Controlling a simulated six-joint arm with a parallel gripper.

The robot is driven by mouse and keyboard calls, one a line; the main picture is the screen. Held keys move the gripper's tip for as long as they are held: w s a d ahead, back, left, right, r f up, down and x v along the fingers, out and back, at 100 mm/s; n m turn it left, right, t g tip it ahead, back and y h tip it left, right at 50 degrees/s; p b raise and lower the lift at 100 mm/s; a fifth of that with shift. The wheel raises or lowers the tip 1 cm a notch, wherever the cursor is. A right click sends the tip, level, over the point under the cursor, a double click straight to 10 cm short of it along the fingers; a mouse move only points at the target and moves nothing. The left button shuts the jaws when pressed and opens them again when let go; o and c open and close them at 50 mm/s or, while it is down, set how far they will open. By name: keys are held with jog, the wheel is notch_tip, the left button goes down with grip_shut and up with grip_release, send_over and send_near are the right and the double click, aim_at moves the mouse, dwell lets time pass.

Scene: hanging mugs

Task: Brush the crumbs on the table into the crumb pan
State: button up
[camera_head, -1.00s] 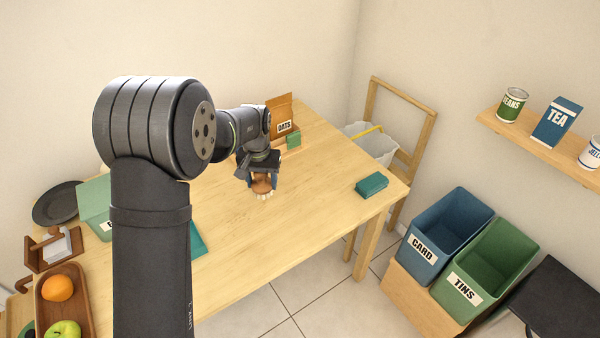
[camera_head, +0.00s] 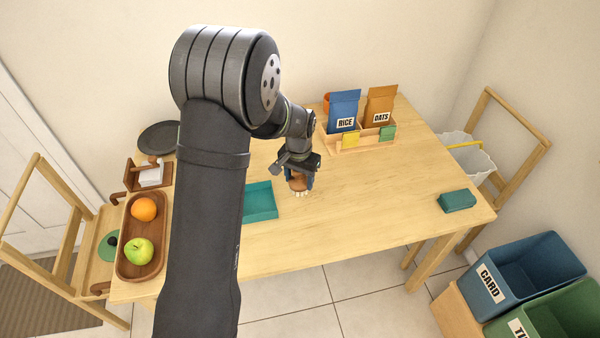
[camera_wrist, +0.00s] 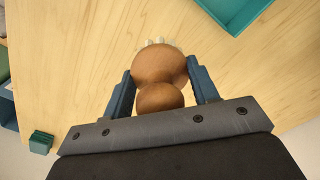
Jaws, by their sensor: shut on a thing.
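My gripper (camera_head: 299,178) is shut on a brush (camera_head: 298,184) with a rounded brown wooden handle and pale bristles. In the wrist view the brush handle (camera_wrist: 160,68) sits between the two blue fingers of my gripper (camera_wrist: 160,92), with bristle tips showing beyond it. The brush is low at the tabletop, bristles down; I cannot tell whether they touch it. The crumb pan (camera_head: 261,203), a shallow teal tray, lies just left of the brush, partly behind my arm. Its corner shows at the top of the wrist view (camera_wrist: 235,14). I cannot make out any crumbs.
A wooden rack (camera_head: 350,144) with rice and oats packets stands at the table's back. A teal block (camera_head: 457,202) lies near the right end. A fruit tray (camera_head: 128,265) and dark plate (camera_head: 158,138) are at left. The wood between brush and block is clear.

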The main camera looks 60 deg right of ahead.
notch_tip(320, 180, down, 3)
jog(key=shift+f, duration=0.15)
jog(key=shift+s+d+f, duration=0.3)
jog(key=shift+s+d, duration=0.05)
jog(key=shift+c, duration=0.4)
jog(key=shift+s+d+f, duration=0.2)
jog(key=shift+s+d, duration=0.3)
jog(key=shift+s, duration=0.05)
jog(key=shift+s+d+f, duration=0.2)
jog(key=shift+s+d, duration=2.95)
jog(key=shift+w+a, duration=3.85)
jog(key=shift+w+a+r, duration=0.15)
jog(key=shift+w+a, duration=0.05)
jog(key=shift+r, duration=4)
